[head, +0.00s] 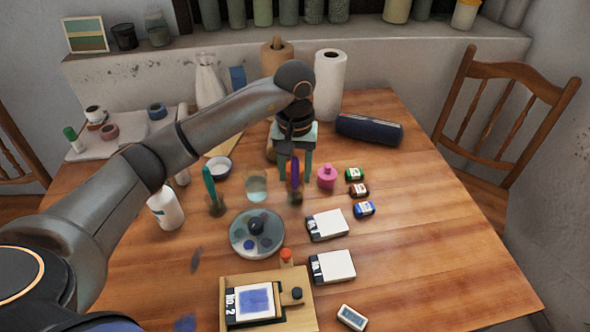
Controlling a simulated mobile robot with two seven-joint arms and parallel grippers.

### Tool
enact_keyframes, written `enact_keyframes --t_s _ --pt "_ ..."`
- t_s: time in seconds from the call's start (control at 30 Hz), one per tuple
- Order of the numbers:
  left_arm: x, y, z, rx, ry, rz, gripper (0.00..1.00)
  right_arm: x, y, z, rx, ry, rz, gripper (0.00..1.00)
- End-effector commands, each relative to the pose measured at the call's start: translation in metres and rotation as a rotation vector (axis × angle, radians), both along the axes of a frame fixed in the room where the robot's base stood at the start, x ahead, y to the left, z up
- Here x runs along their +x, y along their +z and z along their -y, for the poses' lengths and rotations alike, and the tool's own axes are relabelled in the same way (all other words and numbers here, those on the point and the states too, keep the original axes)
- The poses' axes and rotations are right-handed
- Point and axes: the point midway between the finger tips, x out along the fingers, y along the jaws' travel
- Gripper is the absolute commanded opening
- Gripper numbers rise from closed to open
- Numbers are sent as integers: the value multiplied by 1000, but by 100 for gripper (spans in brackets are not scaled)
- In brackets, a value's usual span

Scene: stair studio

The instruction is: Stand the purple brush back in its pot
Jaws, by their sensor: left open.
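The purple brush (295,169) stands roughly upright near the middle of the table. Its lower end is at a small, dark, see-through pot (295,195), and it looks to be inside it, though the pot is small and blurred. My left gripper (295,178) points down from above, with one finger on each side of the brush. The fingers are open, with a gap to the brush visible. The brush's upper end is hidden by the gripper body. My right gripper is not in view.
A teal brush (209,183) stands in another pot on the left. A glass of water (255,186), a pink bottle (327,177) and a round palette (257,247) are close by. A dark blue roll (369,129) lies behind.

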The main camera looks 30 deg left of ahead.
Motion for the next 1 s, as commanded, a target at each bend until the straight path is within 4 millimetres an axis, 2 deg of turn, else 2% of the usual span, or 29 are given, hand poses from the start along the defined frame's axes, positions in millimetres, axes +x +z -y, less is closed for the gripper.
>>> enact_keyframes --t_s 0.17,0.43,0.6,0.73,1.0 --pt "1 21 0 -1 -1 6 50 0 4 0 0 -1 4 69" --pt "1 82 0 1 0 6 50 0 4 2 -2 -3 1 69" --pt "1 110 0 1 1 4 50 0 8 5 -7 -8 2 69" --pt "1 120 0 1 0 2 50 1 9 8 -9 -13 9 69" --pt "0 123 0 0 0 0 50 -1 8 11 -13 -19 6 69"
